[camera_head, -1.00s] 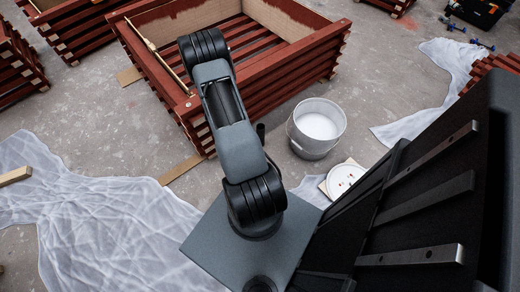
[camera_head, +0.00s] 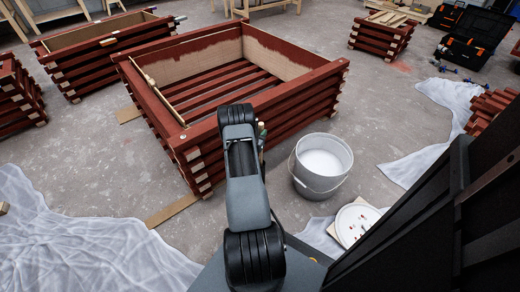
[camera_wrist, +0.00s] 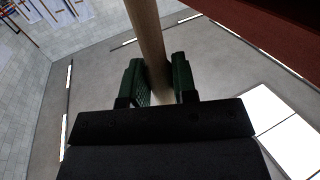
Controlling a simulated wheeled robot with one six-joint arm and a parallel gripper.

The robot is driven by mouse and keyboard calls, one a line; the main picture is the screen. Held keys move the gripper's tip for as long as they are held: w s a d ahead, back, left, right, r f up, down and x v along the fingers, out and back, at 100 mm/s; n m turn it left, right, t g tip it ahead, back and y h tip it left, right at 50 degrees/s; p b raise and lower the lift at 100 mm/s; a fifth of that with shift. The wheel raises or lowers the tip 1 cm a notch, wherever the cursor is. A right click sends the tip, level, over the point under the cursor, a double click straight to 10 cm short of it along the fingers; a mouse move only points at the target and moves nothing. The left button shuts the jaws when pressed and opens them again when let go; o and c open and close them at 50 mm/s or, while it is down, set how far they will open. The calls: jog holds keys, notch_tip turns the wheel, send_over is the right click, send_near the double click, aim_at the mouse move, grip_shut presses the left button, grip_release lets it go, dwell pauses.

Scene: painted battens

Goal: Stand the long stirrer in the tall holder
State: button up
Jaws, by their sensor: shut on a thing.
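A long, round wooden stick, taken to be the stirrer (camera_wrist: 148,35), runs up out of my gripper (camera_wrist: 159,82) in the wrist view. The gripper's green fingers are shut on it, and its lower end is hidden. In the head view my gripper (camera_head: 262,131) is mostly hidden behind my arm, beside the front wall of the red slatted box. The held stick does not show clearly there. I cannot make out a tall holder for certain. A pale bucket (camera_head: 309,184) with white contents stands on the floor to the right of my gripper.
The large red slatted box (camera_head: 297,93) stands ahead, with a thin stick (camera_head: 158,92) along its left side. A round white lid (camera_head: 355,222) lies right of my arm. Crumpled sheeting (camera_head: 60,240) covers the floor at left. Bare floor lies around the bucket.

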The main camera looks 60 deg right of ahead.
notch_tip(320, 180, down, 7)
jog(key=b, duration=0.2)
dwell(0.4)
jog(key=shift+f+b, duration=0.15)
jog(key=shift+b, duration=0.2)
jog(key=o, duration=0.9)
jog(key=shift+o, duration=0.2)
